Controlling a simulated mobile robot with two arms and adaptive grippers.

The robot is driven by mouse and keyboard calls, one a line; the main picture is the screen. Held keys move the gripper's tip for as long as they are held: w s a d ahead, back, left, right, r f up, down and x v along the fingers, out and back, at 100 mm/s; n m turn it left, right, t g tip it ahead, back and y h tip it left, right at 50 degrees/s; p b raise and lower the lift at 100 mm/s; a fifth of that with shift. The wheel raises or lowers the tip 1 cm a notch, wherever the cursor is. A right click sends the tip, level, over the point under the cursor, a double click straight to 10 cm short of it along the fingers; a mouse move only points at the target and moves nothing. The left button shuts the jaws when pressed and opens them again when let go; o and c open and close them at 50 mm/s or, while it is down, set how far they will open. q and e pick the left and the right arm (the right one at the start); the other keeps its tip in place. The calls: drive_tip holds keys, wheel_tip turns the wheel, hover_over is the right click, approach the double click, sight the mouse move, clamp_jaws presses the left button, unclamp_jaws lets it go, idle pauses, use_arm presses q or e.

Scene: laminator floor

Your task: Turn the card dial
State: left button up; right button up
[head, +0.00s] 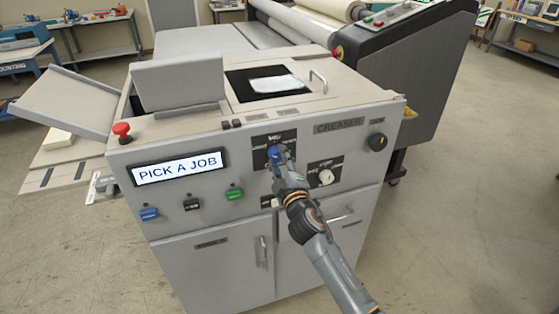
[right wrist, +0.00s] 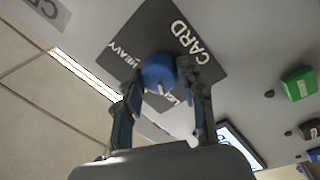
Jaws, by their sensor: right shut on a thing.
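The blue card dial (right wrist: 158,70) sits on a dark label plate (right wrist: 185,40) on the machine's front panel. In the right wrist view the plate reads CARD and HEAVY; other lettering is partly hidden by a finger. A small white mark shows on the dial's lower edge. My right gripper (right wrist: 162,82) has one finger on each side of the dial and is shut on it. In the head view the dial (head: 277,153) shows at the tip of my right gripper (head: 280,160), which partly covers the plate. My left gripper is not in view.
The creaser's display (head: 178,167) reads PICK A JOB. A black knob (head: 377,142) and a white knob (head: 326,177) are right of the dial. Blue (head: 149,214), black (head: 192,204) and green (head: 234,193) buttons and a red stop button (head: 121,129) are to the left.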

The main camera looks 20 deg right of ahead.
drive_tip(key=o, duration=1.2)
drive_tip(key=shift+s, duration=0.1)
drive_tip(key=s, duration=0.8)
drive_tip(key=s+f, duration=0.1)
drive_tip(key=s, duration=0.2)
drive_tip(key=shift+s+a+f, duration=0.1)
drive_tip(key=shift+s+a, duration=0.05)
drive_tip(key=shift+s, duration=0.25)
